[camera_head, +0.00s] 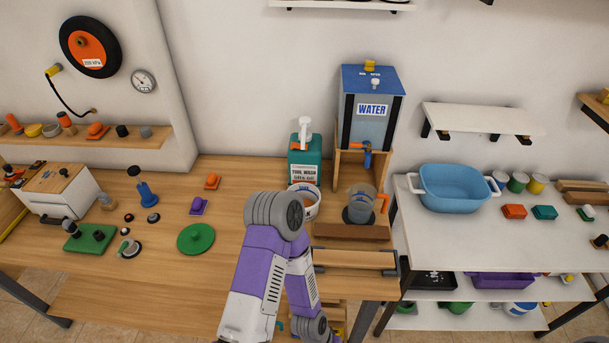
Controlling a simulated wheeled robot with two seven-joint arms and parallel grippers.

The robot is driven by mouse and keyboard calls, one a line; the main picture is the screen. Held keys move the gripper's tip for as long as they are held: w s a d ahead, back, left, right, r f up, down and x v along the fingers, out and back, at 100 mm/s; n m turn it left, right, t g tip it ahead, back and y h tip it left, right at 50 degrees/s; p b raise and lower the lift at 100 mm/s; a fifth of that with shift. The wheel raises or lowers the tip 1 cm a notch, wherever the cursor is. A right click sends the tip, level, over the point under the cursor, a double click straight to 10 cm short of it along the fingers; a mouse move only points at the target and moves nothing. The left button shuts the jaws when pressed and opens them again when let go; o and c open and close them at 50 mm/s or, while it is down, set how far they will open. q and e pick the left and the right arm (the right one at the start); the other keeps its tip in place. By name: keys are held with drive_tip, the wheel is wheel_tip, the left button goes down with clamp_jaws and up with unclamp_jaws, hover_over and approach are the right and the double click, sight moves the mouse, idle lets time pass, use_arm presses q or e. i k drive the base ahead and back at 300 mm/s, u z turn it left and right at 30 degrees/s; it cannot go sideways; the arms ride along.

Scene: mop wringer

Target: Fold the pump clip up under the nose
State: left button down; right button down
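A teal bottle (306,165) with a white printed label stands at the back of the wooden bench. A white pump head (304,132) is on top of it. A white tub (307,209) stands in front of the bottle, partly hidden by my purple and grey arm. This arm rises from the bottom edge, bends at a grey joint and runs back down. Neither of my grippers shows.
A water tank (370,110) on a wooden stand and a jug (359,204) with an orange handle are right of the bottle. A green disc (196,239) lies left of my arm. A blue basin (455,188) stands on the right-hand table. The bench between disc and bottle is mostly clear.

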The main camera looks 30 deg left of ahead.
sight(294, 145)
drive_tip(key=z, duration=2.05)
drive_tip(key=k, duration=1.15)
drive_tip(key=u, duration=1.75)
